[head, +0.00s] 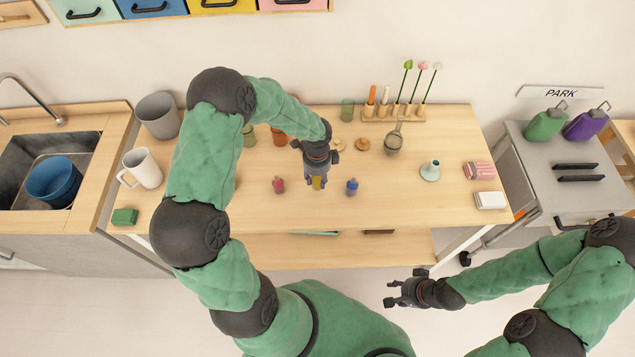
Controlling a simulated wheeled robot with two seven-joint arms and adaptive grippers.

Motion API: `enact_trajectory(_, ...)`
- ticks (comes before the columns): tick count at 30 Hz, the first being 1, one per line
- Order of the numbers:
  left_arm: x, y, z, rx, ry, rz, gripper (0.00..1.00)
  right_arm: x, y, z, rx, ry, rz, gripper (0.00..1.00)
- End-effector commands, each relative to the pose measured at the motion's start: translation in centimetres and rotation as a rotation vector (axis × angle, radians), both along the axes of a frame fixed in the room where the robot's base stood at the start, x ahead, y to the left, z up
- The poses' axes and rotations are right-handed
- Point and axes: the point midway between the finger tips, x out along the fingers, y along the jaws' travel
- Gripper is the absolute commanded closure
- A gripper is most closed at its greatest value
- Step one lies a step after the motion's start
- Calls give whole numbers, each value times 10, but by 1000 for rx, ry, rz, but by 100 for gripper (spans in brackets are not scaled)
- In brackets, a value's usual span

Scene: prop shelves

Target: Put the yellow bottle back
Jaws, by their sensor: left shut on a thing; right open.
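The yellow bottle (317,183) is at the middle of the wooden table, between a red bottle (279,185) on its left and a blue bottle (352,187) on its right. My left gripper (318,175) reaches down from above and is shut on the yellow bottle, hiding its upper part. I cannot tell whether the bottle touches the table top. My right gripper (405,291) is open and empty, in front of the table, over the floor.
The table (400,205) has bare room at its front. A strainer (395,140), a pale blue vase (430,171) and small boxes (479,170) stand to the right. A white mug (143,169) and green block (125,216) are at the left. A rack (393,114) stands behind.

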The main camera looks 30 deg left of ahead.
Motion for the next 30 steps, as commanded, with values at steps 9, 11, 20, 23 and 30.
enact_trajectory(9,5,1,-34,0,1,0,97,0,0,-4,0,0,0,58)
enact_trajectory(11,5,1,-36,0,0,0,97,0,0,-4,0,0,0,58)
enact_trajectory(20,5,1,-38,0,-1,0,97,0,0,-5,0,0,0,58)
enact_trajectory(23,5,1,-41,0,0,0,59,0,0,-7,0,0,0,58)
enact_trajectory(30,5,1,-40,0,0,0,38,0,0,-6,0,0,0,58)
